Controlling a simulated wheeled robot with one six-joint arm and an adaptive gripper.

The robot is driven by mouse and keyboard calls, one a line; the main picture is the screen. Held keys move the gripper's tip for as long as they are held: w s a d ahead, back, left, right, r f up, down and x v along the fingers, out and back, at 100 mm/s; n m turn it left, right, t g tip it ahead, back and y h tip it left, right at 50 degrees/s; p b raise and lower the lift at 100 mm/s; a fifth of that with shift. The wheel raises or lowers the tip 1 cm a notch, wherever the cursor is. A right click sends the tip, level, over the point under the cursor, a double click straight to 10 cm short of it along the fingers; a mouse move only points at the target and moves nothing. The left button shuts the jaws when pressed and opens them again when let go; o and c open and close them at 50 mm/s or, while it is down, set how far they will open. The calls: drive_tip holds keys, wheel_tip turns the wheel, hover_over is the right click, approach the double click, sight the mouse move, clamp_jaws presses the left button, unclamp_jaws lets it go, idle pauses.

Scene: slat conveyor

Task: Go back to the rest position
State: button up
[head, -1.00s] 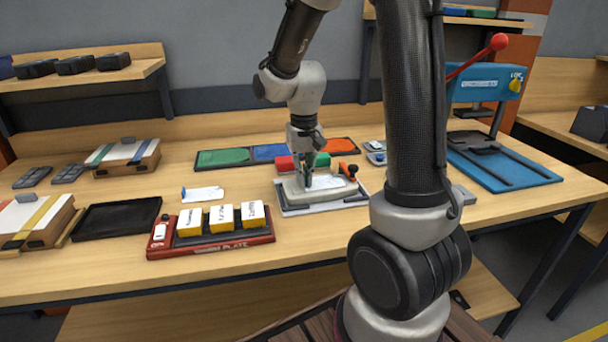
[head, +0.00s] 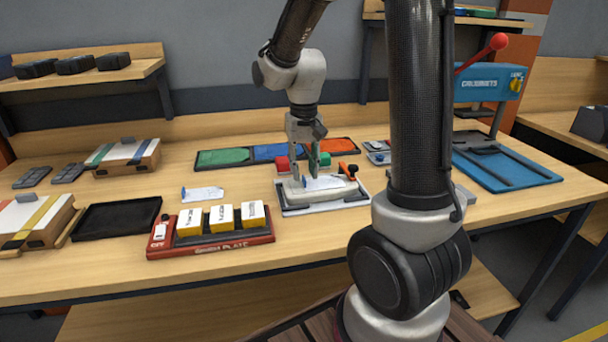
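My gripper (head: 304,176) points down just above a pale block-like piece (head: 335,190) that lies on a grey-white tray (head: 325,208) near the middle of the bench. The fingers are spread apart, and I see nothing held between them. A small white piece or label lies on the pale block close to the fingertips. Whether the fingertips touch the block I cannot tell. My arm rises from the gripper to the top of the picture.
Green, blue and orange trays (head: 222,158) lie behind. A red rack with yellow-white blocks (head: 210,250) and a black tray (head: 117,217) stand left. A blue press with a red lever (head: 488,85) stands right. Bare wood (head: 320,237) shows at the front.

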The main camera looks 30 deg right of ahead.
wheel_tip(320, 180, up, 10)
drive_tip(key=shift+f, duration=0.25)
drive_tip(key=s+d+r+n+t, duration=0.1)
drive_tip(key=s+t, duration=0.1)
drive_tip(key=s, duration=0.7)
drive_tip(key=s+d+r+n+t, duration=0.1)
drive_tip(key=s+r+n+t, duration=0.1)
drive_tip(key=s, duration=0.7)
